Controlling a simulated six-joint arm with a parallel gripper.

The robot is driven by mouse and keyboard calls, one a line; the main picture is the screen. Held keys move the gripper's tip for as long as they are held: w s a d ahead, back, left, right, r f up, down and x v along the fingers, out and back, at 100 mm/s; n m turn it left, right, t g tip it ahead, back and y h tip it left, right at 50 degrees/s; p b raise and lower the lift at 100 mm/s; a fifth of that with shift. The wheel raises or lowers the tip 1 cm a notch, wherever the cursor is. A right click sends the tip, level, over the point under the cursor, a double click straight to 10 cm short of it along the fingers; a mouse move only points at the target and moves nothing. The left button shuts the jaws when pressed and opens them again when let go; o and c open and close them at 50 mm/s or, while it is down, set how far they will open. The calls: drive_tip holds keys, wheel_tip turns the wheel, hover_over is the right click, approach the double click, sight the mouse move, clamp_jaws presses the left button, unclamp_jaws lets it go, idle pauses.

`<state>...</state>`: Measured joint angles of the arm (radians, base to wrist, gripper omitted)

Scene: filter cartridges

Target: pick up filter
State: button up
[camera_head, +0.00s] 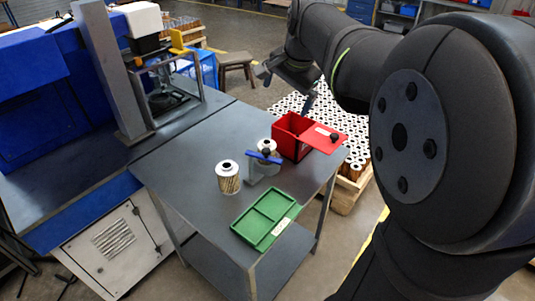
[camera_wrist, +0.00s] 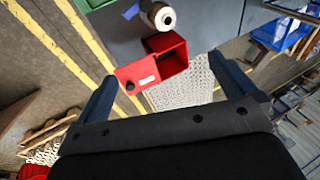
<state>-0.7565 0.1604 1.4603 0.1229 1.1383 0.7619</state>
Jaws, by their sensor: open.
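A filter (camera_head: 228,178) with a white top and pleated tan side stands upright on the grey table, left of a grey fixture. A second filter (camera_head: 266,146) stands behind the fixture, partly hidden by it. One white-ended filter also shows in the wrist view (camera_wrist: 161,17), at the top. Many more white-topped filters (camera_head: 362,142) stand packed in a wooden crate beyond the table. My gripper (camera_head: 287,88) is open and empty, high above the crate side of the table. Its two spread fingers show in the wrist view (camera_wrist: 168,71), apart from any filter.
The grey fixture (camera_head: 258,172) has a blue handle (camera_head: 262,155). A green divided tray (camera_head: 266,218) lies near the front. The table's left part is clear.

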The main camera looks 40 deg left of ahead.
drive_tip(key=shift+s+d+r, duration=0.15)
drive_tip(key=shift+d+r, duration=0.1)
drive_tip(key=shift+r, duration=0.4)
drive_tip(key=c, duration=0.4)
drive_tip(key=shift+o, duration=0.2)
